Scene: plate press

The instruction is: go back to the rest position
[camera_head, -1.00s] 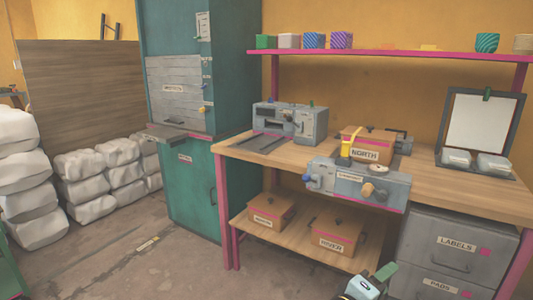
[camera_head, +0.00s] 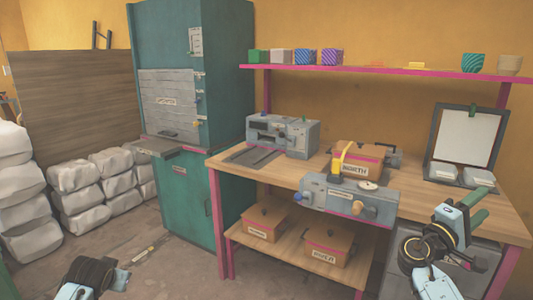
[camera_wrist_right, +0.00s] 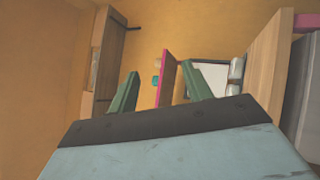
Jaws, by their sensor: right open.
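My right gripper (camera_head: 476,208) is raised at the right of the head view, in front of the table's right end. In the right wrist view its two green fingers (camera_wrist_right: 163,88) stand wide apart with nothing held between them. My left arm shows at the bottom left of the head view, over the floor; the end of my left gripper (camera_head: 121,280) is small and dark there, and its jaw opening cannot be made out.
The wooden table (camera_head: 235,170) carries a grey machine (camera_head: 283,135), a grey knobbed unit (camera_head: 347,199), a NORTH box (camera_head: 357,170) and a clipboard stand (camera_head: 468,142). A grey drawer cabinet (camera_head: 385,283) stands below my right gripper. A teal cabinet (camera_head: 188,200) and white sacks (camera_head: 80,208) are left.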

